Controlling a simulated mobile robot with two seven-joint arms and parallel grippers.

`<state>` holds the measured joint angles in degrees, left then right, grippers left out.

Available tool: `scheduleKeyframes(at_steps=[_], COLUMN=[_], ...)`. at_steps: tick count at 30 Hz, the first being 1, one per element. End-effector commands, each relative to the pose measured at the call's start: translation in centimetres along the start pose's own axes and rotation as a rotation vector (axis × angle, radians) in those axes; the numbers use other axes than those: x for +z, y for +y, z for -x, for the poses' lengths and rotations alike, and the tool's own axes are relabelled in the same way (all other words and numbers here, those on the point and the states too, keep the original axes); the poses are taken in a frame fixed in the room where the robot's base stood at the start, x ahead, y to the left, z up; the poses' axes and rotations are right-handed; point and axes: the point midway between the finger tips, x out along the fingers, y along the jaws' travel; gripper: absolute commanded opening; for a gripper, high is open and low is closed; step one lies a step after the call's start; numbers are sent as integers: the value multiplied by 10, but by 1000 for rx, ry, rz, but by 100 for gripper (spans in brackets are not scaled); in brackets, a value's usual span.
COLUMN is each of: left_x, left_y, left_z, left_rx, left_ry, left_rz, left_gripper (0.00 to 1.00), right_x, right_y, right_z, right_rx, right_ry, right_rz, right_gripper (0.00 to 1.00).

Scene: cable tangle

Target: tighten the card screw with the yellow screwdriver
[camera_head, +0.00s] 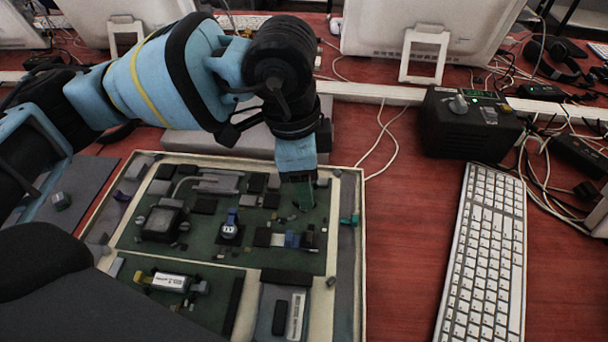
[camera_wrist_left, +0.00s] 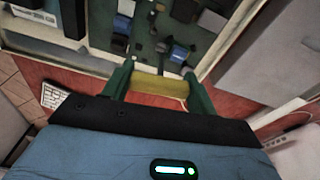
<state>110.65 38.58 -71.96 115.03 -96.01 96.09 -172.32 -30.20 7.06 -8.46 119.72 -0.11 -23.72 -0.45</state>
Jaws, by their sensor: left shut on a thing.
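My left gripper (camera_head: 302,196) is over the upper right part of a green circuit board (camera_head: 190,238) in a light-framed tray (camera_head: 347,200). In the left wrist view, the green fingers of the left gripper (camera_wrist_left: 160,92) are shut on a yellow piece, which looks like the handle of the yellow screwdriver (camera_wrist_left: 160,85). In the head view the screwdriver cannot be made out. A blue-and-grey part (camera_head: 295,240) lies on the board below the gripper. I cannot tell which small part is the card screw. My right gripper is not in view.
A white keyboard (camera_head: 487,255) lies on the red table (camera_head: 405,235) to the right. A black box with a knob (camera_head: 470,125) stands behind it, with loose cables alongside. White monitors (camera_head: 425,30) stand at the back. Bare table lies between tray and keyboard.

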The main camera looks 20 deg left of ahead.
Motion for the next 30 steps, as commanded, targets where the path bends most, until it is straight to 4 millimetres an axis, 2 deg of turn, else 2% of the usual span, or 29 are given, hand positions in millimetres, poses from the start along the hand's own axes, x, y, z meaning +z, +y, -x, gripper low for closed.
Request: scheduleKeyframes(at_steps=[30], left_x=[-7], left_y=[0], left_z=[53], left_rx=[-2], left_ry=[2], left_rz=[0], left_gripper=[34], right_x=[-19], right_y=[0], right_z=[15], right_rx=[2], right_ry=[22], right_rz=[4], right_gripper=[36])
